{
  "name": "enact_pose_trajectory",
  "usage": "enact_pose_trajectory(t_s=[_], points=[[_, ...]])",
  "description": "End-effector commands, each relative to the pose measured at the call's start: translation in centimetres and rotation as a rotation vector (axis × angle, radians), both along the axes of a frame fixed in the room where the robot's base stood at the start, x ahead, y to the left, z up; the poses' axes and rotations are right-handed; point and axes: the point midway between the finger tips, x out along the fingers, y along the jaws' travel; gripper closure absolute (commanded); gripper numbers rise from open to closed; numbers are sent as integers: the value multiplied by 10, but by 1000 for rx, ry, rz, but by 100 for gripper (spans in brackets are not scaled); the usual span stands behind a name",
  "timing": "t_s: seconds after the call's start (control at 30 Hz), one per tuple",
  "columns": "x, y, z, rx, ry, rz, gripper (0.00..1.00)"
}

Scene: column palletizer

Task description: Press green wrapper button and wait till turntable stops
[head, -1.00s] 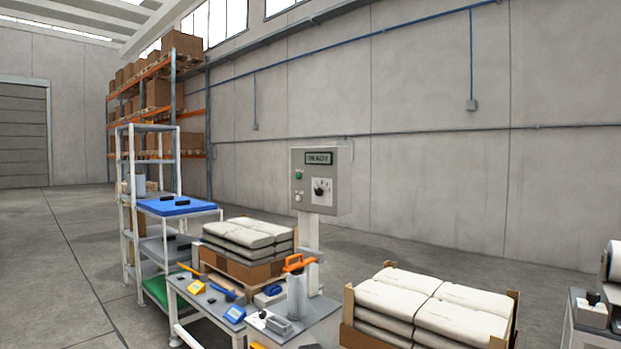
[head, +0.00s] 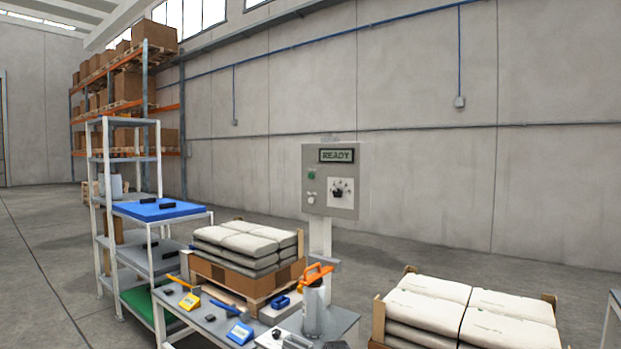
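The control panel (head: 331,181) is a grey box on a post in the middle of the head view. Its display (head: 337,156) reads READY. The green button (head: 311,175) sits on the left of its face, above a pale round control (head: 311,198) and left of a dark rotary knob (head: 337,193). No turntable can be clearly made out. A pallet stacked with white sacks (head: 245,245) stands left of the post.
A second sack stack (head: 480,305) is at the lower right. A shelf unit with a blue top (head: 158,209) stands left. Open floor lies further left.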

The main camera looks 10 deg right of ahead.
Motion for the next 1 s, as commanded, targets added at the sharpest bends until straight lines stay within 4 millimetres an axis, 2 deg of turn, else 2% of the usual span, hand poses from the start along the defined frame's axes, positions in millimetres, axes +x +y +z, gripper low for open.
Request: enact_pose_trajectory(t_s=[0.07,0.1,0.27,0.3,1.0], points=[[0,0,0,0,0,0,32],[0,0,0,0,0,0,35],[0,0,0,0,0,0,87],[0,0,0,0,0,0,100],[0,0,0,0,0,0,100]])
